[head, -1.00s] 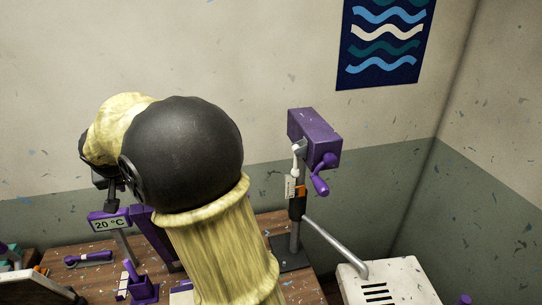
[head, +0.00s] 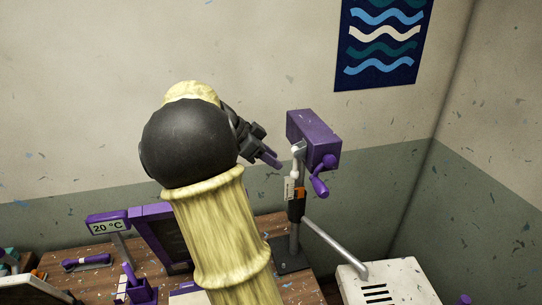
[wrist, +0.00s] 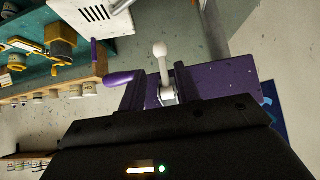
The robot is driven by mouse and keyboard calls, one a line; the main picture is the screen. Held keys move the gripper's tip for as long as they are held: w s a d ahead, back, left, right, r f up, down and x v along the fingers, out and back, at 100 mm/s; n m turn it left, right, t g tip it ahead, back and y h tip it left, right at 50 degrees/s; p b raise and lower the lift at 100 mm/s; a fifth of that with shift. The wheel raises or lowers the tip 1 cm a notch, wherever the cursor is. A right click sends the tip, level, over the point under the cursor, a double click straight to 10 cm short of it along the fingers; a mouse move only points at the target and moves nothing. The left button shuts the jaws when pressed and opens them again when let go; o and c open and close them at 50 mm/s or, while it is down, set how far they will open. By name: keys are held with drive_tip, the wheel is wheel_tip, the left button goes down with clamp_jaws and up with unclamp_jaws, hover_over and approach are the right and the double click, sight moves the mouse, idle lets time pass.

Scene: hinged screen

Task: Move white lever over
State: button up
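The white lever (head: 296,152) has a round knob and sits on the left face of a purple box (head: 315,138) on a metal post. In the wrist view the white lever (wrist: 161,62) shows between my two fingers, with the purple box (wrist: 225,82) behind it. My gripper (head: 270,158) is open and empty. In the head view it is just left of the lever with a small gap. In the wrist view my gripper (wrist: 160,82) has its dark fingers on either side of the lever; contact is not visible.
A purple crank handle (head: 320,180) hangs from the box's right side; the handle also shows beside my left finger in the wrist view (wrist: 120,78). A 20 °C display (head: 107,224) and purple tools stand on the wooden bench. A white slotted box (head: 385,285) is at lower right.

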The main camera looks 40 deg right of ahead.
sight(296, 166)
drive_tip(key=shift+f, duration=0.1)
drive_tip(key=b+x, duration=0.3)
drive_tip(key=x, duration=0.5)
drive_tip(key=shift+w, duration=0.15)
drive_tip(key=c, duration=0.5)
